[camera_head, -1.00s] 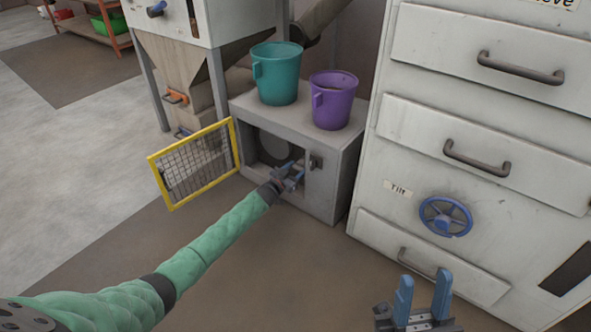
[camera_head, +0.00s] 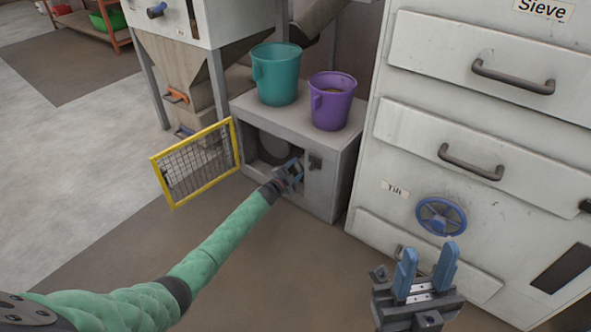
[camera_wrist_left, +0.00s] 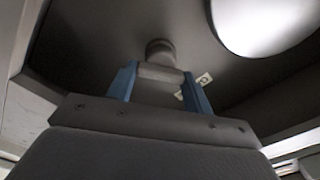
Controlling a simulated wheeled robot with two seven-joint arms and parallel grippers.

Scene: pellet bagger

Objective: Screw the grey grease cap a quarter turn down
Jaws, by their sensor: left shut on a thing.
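The grey grease cap (camera_wrist_left: 160,54) shows in the left wrist view, inside the open cabinet. My left gripper (camera_head: 291,170) reaches into the cabinet opening in the head view, where the cap is hidden. In the left wrist view the left gripper (camera_wrist_left: 160,80) has its blue fingers on either side of the cap's grey lower part and is shut on it. My right gripper (camera_head: 428,268) is in the lower right of the head view, its blue fingers apart, with nothing between them.
The grey cabinet (camera_head: 328,190) bears a teal bucket (camera_head: 277,76) and a purple bucket (camera_head: 331,102). Its yellow mesh guard (camera_head: 197,164) stands swung open at left. The sieve cabinet (camera_head: 480,120) with a blue handwheel (camera_head: 441,216) stands at right. A pale round part (camera_wrist_left: 262,22) is near the cap.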

